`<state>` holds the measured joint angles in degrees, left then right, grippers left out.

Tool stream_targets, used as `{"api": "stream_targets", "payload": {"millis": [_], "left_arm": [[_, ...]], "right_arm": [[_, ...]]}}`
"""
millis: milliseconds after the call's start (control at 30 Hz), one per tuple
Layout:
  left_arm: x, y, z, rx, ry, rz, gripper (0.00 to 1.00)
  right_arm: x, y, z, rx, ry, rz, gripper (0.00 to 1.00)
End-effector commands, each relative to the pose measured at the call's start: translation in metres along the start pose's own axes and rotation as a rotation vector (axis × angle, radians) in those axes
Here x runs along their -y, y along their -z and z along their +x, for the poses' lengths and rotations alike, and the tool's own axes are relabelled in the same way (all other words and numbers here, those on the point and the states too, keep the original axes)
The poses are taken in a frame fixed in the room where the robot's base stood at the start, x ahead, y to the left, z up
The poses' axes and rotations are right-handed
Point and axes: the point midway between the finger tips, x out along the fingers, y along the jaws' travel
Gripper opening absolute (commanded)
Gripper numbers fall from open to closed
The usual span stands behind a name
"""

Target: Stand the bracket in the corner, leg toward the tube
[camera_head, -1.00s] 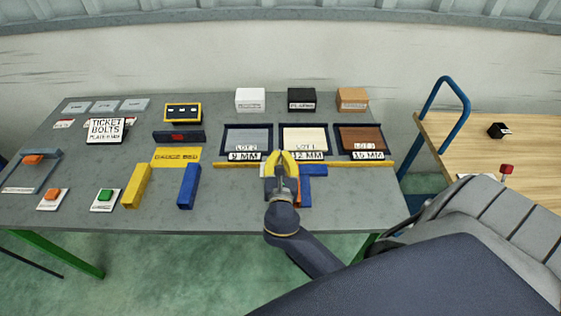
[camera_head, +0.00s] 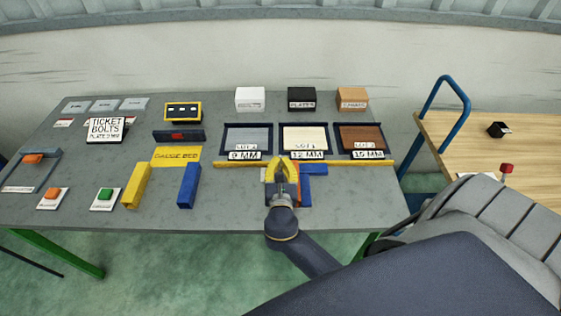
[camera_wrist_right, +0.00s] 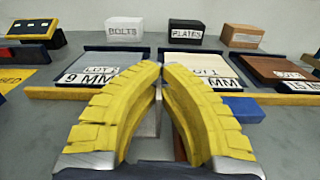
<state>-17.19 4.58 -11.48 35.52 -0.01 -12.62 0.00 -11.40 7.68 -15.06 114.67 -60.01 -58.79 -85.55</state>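My right gripper (camera_head: 283,160) is over the front middle of the grey table, its yellow fingers curving together at the tips. In the right wrist view its fingertips (camera_wrist_right: 161,68) are close, with a narrow gap. A pale, thin piece (camera_wrist_right: 152,118), possibly the bracket, shows between and below the fingers; I cannot tell whether they hold it. An orange-brown piece (camera_head: 305,190) and a blue block (camera_head: 315,170) lie just right of the gripper, near a long yellow bar (camera_head: 235,164). The fingers hide most of the corner area. I cannot identify the tube. My left gripper is out of view.
Trays with 9 mm (camera_head: 248,136), 12 mm (camera_head: 304,138) and 15 mm (camera_head: 360,138) labels stand behind the yellow bar. A yellow block (camera_head: 136,186) and a blue block (camera_head: 188,186) lie to the left. White, black and orange boxes stand at the back.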

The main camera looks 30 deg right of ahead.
Motion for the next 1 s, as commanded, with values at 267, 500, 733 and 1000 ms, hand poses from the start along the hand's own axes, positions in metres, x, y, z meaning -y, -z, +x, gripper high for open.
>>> {"api": "stream_targets", "payload": {"millis": [267,500,733,1000], "left_arm": [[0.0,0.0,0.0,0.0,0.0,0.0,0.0],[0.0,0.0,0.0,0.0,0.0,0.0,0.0],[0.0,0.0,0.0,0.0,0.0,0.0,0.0],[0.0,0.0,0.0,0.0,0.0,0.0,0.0]], "right_arm": [[0.0,0.002,0.0,0.0,0.0,0.0,0.14],[0.0,0.001,0.0,0.0,0.0,0.0,0.27],[0.0,-0.004,0.0,0.002,0.0,0.001,0.27],[-0.001,-0.01,-0.034,-0.003,0.001,0.001,0.27]]}}
